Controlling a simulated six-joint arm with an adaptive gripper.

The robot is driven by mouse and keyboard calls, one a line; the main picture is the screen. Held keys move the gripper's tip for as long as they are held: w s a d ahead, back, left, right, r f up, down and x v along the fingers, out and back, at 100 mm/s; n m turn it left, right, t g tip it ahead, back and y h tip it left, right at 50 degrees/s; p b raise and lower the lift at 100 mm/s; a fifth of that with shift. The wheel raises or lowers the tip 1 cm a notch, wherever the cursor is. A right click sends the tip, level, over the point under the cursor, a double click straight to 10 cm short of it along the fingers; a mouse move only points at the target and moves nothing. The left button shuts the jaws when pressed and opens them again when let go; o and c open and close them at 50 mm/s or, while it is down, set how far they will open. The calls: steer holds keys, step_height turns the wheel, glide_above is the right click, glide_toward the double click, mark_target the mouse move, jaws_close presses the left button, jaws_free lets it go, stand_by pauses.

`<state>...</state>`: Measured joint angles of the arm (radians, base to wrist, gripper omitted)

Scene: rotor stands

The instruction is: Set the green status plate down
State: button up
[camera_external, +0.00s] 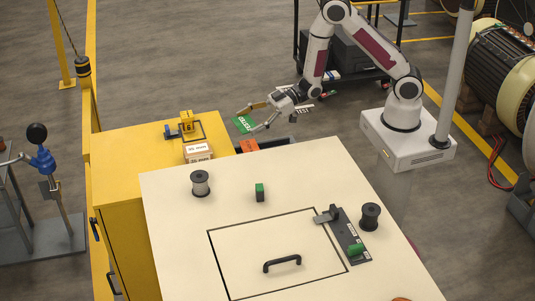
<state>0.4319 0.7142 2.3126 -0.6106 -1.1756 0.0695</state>
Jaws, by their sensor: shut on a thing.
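The green status plate (242,124) carries pale lettering and is held in my gripper (247,120). The two fingers are spread along its edges and shut on it. The plate is tilted and appears to be in the air past the far edge of the cream table (165,210), beside the yellow cabinet (115,150). An orange plate (249,146) shows just below it in the picture, by a dark tray or rack partly hidden by the table edge. I cannot tell the gap between the green plate and what is beneath it.
A small carton (199,154) and a yellow-and-blue device (186,124) stand on the cabinet. The table bears two spools (201,184) (370,216), a green-topped block (260,193), a black-handled hatch (282,263) and a latch plate (350,238).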

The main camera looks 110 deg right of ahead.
mark_target(247, 123)
steer(key=shift+w+r+m+h, duration=0.25)
steer(key=shift+r+m+h, duration=0.3)
steer(key=shift+r, duration=0.2)
steer(key=shift+w+a+r+m+h, duration=0.1)
steer(key=shift+r+m+h, duration=0.1)
steer(key=shift+r+h, duration=0.15)
steer(key=shift+w+a+r+m+h, duration=0.1)
steer(key=shift+r+m+h, duration=0.1)
steer(key=shift+r, duration=0.15)
steer(key=shift+m+h, duration=0.55)
steer(key=shift+h, duration=0.25)
steer(key=a+r, duration=0.3)
steer(key=r, duration=0.1)
steer(key=shift+a+r, duration=0.4)
steer(key=a+r+n+y, duration=0.1)
steer(key=a+r, duration=0.2)
steer(key=a, duration=0.4)
steer(key=shift+w+r+y, duration=0.15)
steer(key=shift+r+y, duration=0.15)
steer(key=shift+r, duration=0.05)
